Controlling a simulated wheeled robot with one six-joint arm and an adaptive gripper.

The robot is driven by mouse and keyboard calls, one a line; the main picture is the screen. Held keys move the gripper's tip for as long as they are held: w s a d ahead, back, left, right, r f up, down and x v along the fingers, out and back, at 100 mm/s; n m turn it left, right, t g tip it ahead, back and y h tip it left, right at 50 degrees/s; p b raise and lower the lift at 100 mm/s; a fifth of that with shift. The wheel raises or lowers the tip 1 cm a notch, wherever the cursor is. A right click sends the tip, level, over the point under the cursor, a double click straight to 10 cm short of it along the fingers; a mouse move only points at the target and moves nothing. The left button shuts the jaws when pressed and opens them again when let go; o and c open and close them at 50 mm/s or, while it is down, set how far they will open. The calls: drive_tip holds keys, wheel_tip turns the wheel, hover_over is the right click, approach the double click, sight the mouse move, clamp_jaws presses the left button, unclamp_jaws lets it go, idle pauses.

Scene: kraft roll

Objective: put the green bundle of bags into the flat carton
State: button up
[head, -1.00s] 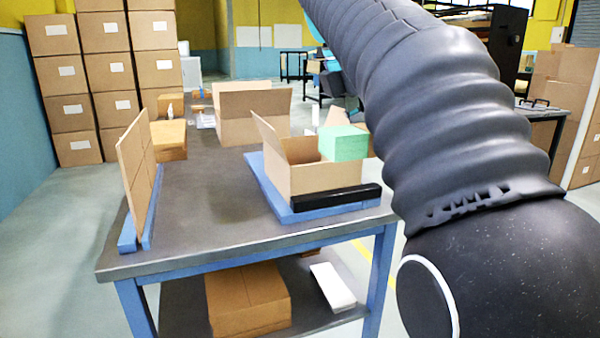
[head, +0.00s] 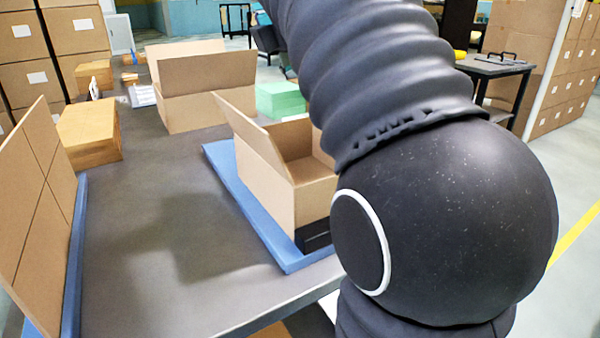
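The green bundle (head: 280,101) shows as a pale green block beyond the open carton on the blue board, partly hidden by my arm. I cannot tell what it rests on or whether it is held. That open brown carton (head: 314,202) stands with a flap raised on its left; its right part is behind my arm. A second open carton (head: 192,109) with raised flaps stands farther back on the table. I cannot tell for sure which is the flat carton. My gripper is not in view; only my dark arm crosses the right side.
The blue board (head: 232,182) lies under the nearer carton, with a black object (head: 313,237) at the carton's near side. An upright brown panel (head: 38,205) stands at the left edge. A closed box (head: 90,133) sits at the back left. The table (head: 165,240) between is bare.

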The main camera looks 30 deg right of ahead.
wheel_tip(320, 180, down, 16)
drive_tip(key=b, duration=0.3)
drive_tip(key=shift+b, duration=0.35)
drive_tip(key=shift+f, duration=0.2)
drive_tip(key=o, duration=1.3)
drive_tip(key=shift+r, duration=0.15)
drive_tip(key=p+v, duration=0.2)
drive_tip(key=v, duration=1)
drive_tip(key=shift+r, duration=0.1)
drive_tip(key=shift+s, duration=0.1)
